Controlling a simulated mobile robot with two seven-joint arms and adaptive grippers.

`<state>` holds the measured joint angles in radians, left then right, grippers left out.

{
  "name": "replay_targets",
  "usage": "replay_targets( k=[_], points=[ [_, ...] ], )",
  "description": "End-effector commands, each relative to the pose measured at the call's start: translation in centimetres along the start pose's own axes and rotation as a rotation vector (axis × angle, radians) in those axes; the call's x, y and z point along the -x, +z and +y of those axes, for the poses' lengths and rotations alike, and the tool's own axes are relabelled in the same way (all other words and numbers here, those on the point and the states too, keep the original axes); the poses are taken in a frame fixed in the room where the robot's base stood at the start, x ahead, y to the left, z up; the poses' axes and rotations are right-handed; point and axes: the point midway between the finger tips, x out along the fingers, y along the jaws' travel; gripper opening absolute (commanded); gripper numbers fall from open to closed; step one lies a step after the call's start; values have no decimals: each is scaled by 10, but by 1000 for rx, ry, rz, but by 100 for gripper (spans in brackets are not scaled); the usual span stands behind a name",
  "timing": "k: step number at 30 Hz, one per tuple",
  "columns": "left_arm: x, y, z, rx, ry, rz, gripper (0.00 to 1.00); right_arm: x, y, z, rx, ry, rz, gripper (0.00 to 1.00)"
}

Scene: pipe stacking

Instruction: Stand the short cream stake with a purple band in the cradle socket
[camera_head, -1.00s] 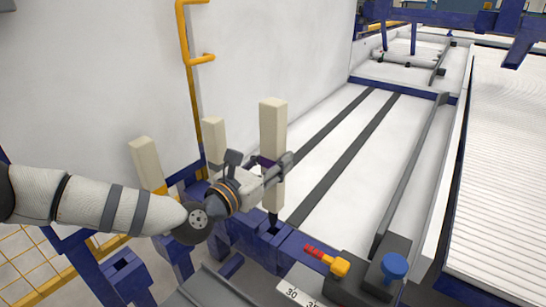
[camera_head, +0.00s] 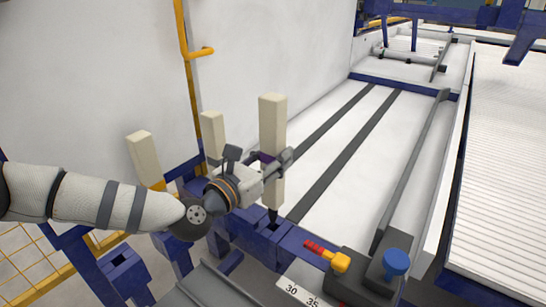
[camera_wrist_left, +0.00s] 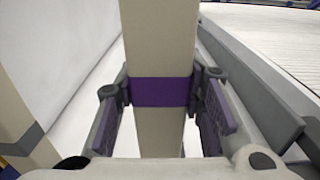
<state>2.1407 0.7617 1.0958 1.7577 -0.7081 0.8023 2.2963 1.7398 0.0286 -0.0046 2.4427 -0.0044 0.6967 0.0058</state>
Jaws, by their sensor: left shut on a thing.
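The short cream stake with a purple band (camera_head: 273,122) is upright in the head view. My left gripper (camera_head: 276,165) is shut on it at the band. In the left wrist view the stake (camera_wrist_left: 160,40) stands between the two fingers (camera_wrist_left: 162,105), and its purple band (camera_wrist_left: 162,91) is level with them. The stake's dark lower tip is just above or at the square opening of the blue cradle socket (camera_head: 270,229); I cannot tell whether it has entered. My right gripper is not in view.
Two other cream stakes (camera_head: 144,158) (camera_head: 212,135) stand to the left, behind my arm. An empty blue socket (camera_head: 122,262) is at lower left. A red and yellow handle (camera_head: 340,262) and a blue knob (camera_head: 396,263) lie right of the cradle.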

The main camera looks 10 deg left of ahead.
Motion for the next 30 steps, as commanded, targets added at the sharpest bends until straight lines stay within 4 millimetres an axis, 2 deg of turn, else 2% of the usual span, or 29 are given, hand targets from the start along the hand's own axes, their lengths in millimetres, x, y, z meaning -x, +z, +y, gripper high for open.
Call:
replay_targets(
  k=[3, 14, 27, 30],
  points=[
    [0, -6, 0, 0, 0, 0, 0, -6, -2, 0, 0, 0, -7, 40],
    [0, -4, 0, 0, 0, -1, 0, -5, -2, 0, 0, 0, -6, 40],
    [0, -26, 0, 1, 0, 1, 0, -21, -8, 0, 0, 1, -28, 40],
    [0, -26, 0, 0, 0, -1, 0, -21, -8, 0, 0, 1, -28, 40]
  ],
)
